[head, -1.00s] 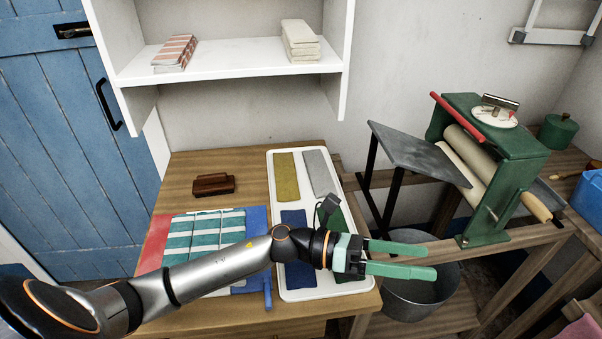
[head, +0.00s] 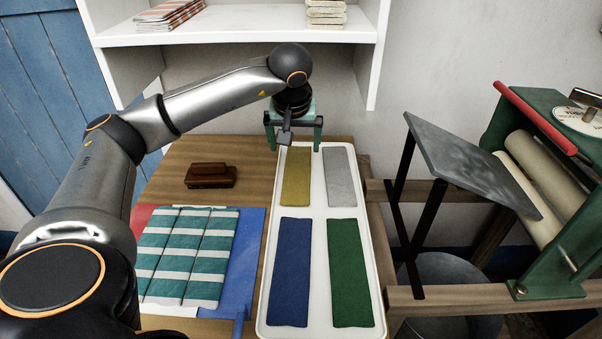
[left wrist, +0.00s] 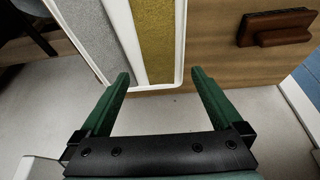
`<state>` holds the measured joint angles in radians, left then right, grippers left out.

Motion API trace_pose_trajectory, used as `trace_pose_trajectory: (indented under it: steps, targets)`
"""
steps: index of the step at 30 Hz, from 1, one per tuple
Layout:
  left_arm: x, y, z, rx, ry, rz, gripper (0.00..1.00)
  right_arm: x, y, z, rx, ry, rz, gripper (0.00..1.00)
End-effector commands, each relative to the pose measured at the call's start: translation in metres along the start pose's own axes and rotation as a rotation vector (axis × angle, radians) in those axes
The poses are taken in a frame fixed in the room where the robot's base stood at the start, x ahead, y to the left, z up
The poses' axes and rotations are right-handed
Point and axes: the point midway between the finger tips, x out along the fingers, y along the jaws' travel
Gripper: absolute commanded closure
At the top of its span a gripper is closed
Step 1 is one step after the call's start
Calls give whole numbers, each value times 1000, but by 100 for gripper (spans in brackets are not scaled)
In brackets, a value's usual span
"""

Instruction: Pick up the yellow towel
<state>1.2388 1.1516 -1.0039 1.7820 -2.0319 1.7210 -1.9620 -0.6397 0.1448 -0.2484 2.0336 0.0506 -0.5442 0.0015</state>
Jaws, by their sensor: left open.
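The yellow towel (head: 297,177) lies flat at the back left of a white tray (head: 318,212) on the wooden table. It also shows in the left wrist view (left wrist: 152,40), beside the grey towel (left wrist: 84,40). My left gripper (head: 294,147) is open and empty, above the back end of the tray near the yellow towel's far end. In the left wrist view its two green fingers (left wrist: 160,75) are spread apart, with the tray's edge between their tips. The fingers are apart from the towel. My right gripper is not in view.
Grey (head: 340,178), blue (head: 291,270) and green (head: 349,272) towels share the tray. A brown wooden block (head: 211,177) and a striped folded cloth (head: 190,255) lie to the left. A white shelf (head: 235,27) hangs behind; a green mangle (head: 552,200) stands right.

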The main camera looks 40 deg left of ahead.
Motion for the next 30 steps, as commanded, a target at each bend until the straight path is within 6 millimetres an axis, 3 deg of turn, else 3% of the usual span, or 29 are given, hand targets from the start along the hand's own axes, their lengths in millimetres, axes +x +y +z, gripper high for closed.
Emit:
trace_pose_trajectory:
  steps: [4,13,21,30]
  targets:
    - [30,0,2,-1,-4,0,0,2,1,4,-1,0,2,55]
    - [57,2,2,-1,-4,2,0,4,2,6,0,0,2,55]
    - [95,4,4,-2,-4,4,0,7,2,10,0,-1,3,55]
    - [102,4,4,0,-5,3,0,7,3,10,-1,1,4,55]
